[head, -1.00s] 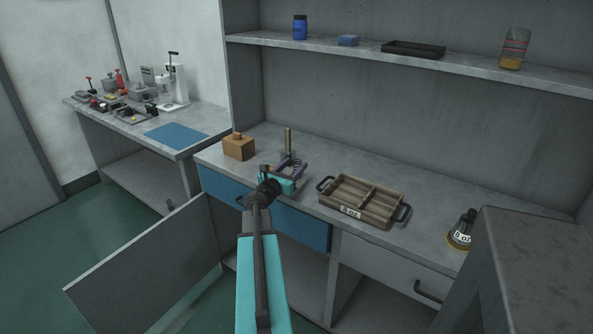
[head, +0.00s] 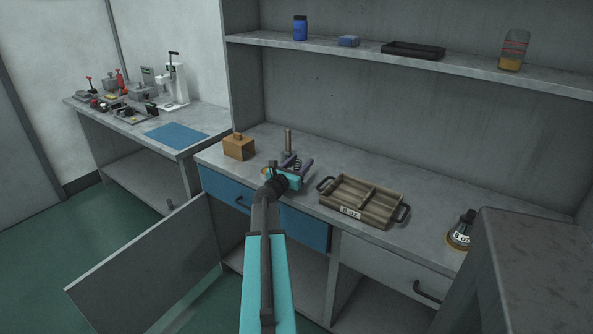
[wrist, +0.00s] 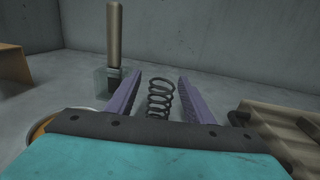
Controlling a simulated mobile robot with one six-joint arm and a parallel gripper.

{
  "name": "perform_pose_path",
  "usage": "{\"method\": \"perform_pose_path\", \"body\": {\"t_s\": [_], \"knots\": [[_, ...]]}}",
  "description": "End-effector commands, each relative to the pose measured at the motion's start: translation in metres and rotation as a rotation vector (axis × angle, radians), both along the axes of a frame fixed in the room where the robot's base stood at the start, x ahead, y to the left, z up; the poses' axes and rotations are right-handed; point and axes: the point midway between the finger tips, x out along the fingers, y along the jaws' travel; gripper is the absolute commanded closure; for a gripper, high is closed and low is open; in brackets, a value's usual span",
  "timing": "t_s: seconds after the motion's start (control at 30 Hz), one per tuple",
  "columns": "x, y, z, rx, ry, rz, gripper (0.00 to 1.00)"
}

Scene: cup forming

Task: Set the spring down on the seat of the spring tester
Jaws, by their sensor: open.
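My gripper (wrist: 160,100) has two purple fingers, spread open, and it also shows low over the bench in the head view (head: 299,165). A dark coil spring (wrist: 160,98) stands between the fingers, leaning slightly in the picture, with a gap on each side. Its lower end is hidden by my gripper's body, so what it rests on cannot be seen. A tall round post (wrist: 115,35) on a small grey block stands just behind and to the left; it also shows in the head view (head: 288,141). I cannot tell which thing is the spring tester.
A wooden block (head: 239,147) lies left of my gripper and a divided tray (head: 336,204) with handles lies right. A round orange-rimmed thing (wrist: 42,128) is close at left. A labelled flask-like object (head: 461,232) stands farther right. The bench behind is mostly clear.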

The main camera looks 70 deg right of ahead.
Motion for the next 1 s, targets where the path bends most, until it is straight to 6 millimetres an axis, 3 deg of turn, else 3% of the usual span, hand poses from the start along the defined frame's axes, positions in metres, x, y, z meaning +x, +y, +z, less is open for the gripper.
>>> {"method": "perform_pose_path", "body": {"t_s": [0.2,0.8,0.87,1.0], "knots": [[-0.001,-0.015,0.001,-0.001,0.001,0.0,0.53],[-0.001,-0.016,0.001,-0.001,0.0,0.001,0.53],[-0.001,-0.016,0.001,-0.001,0.0,0.001,0.59],[-0.001,-0.016,0.001,-0.001,0.0,0.001,0.83]]}}
